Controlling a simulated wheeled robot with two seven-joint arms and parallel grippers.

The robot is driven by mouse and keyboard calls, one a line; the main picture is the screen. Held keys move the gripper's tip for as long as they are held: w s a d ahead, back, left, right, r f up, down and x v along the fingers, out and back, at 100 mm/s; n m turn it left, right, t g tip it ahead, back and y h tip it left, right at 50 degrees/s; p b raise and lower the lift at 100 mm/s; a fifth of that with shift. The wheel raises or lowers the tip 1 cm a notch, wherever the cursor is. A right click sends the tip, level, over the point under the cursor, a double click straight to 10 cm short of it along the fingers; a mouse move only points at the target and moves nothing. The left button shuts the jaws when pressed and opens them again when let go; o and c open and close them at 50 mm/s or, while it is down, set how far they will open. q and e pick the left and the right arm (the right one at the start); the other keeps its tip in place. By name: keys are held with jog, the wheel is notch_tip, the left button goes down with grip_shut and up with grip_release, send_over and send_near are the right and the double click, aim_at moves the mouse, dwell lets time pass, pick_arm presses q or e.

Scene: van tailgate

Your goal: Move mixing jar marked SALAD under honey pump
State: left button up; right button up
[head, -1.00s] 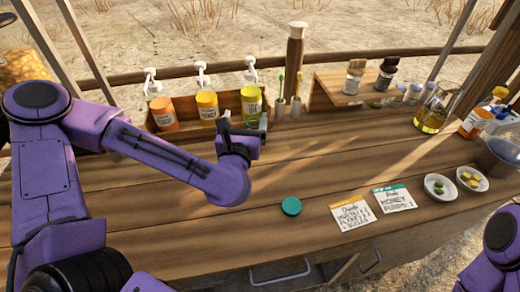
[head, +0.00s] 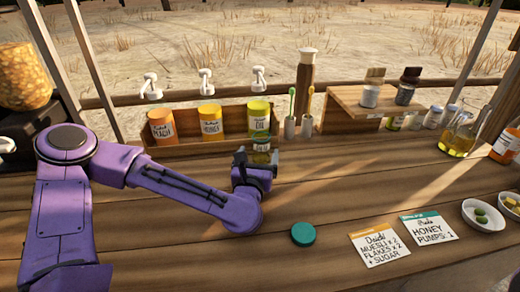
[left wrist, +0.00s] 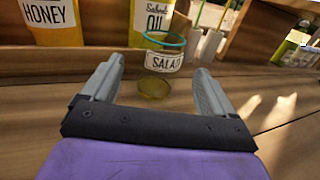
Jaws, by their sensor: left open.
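The mixing jar marked SALAD (left wrist: 163,59) is clear with a teal rim. It stands in front of the green-yellow OIL pump bottle (head: 259,119), and only part of the jar (head: 261,156) shows in the head view. The orange-yellow HONEY pump bottle (head: 210,121) stands to the left of the OIL bottle, and its label also shows in the left wrist view (left wrist: 52,18). My left gripper (head: 257,162) is open and faces the jar. In the left wrist view the jar appears between the fingertips; contact cannot be told. My right gripper is out of view.
An orange PEACH pump bottle (head: 163,126) stands left of HONEY in the wooden rack (head: 184,148). A teal lid (head: 303,234), two order cards (head: 380,249) and small bowls (head: 483,216) lie on the front counter. Cups with brushes (head: 290,127) stand right of the rack.

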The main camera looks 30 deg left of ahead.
aim_at(260, 151)
pick_arm(q)
jog(key=x, duration=0.5)
jog(key=shift+w+p, duration=0.25)
jog(key=shift+p, duration=0.1)
jog(key=c, duration=1.2)
jog(key=shift+o, duration=0.2)
jog(key=shift+s+a+p, duration=0.3)
jog(key=shift+s+a, duration=0.6)
jog(key=shift+a, duration=0.15)
jog(key=shift+s+a+p, duration=0.25)
jog(key=shift+s+a, duration=0.6)
jog(key=shift+a, duration=0.2)
jog(key=s+a+p, duration=0.4)
jog(key=a, duration=0.1)
jog(key=shift+s+a+r, duration=0.2)
jog(key=shift+s+a, duration=0.05)
jog(key=shift+s, duration=0.05)
jog(key=shift+s+a+f+p, duration=0.1)
jog(key=shift+s+a+p, duration=0.3)
jog(key=shift+s+a, duration=0.05)
jog(key=shift+f, duration=0.15)
jog(key=o, duration=1.2)
jog(key=shift+o, duration=0.2)
